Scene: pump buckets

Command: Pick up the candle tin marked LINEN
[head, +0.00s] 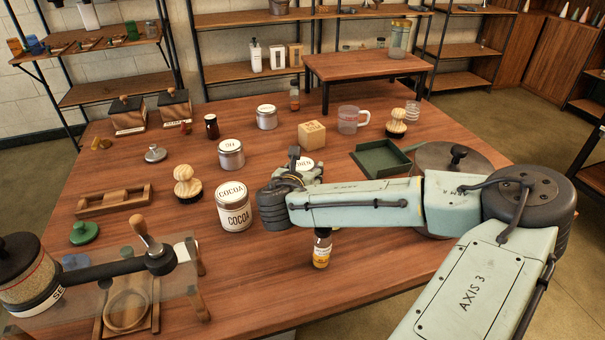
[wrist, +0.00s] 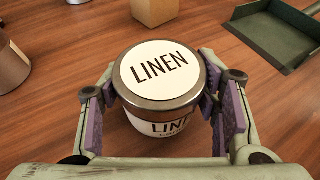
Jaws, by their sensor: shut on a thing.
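The candle tin marked LINEN (wrist: 160,75) stands upright in the middle of the wrist view, with a white label on its lid and another on its side. My gripper (wrist: 165,105) is shut on it, with a purple-padded finger pressed against each side. In the head view my gripper (head: 298,172) is over the middle of the table, and only part of the white lid (head: 305,163) shows behind it. I cannot tell whether the tin's base touches the table.
A COCOA tin (head: 234,210) stands left of my gripper and an amber bottle (head: 322,248) stands in front. A wooden block (head: 312,134) is behind, and a green tray (head: 384,162) is to the right. The wooden table (head: 290,290) has free room at its front.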

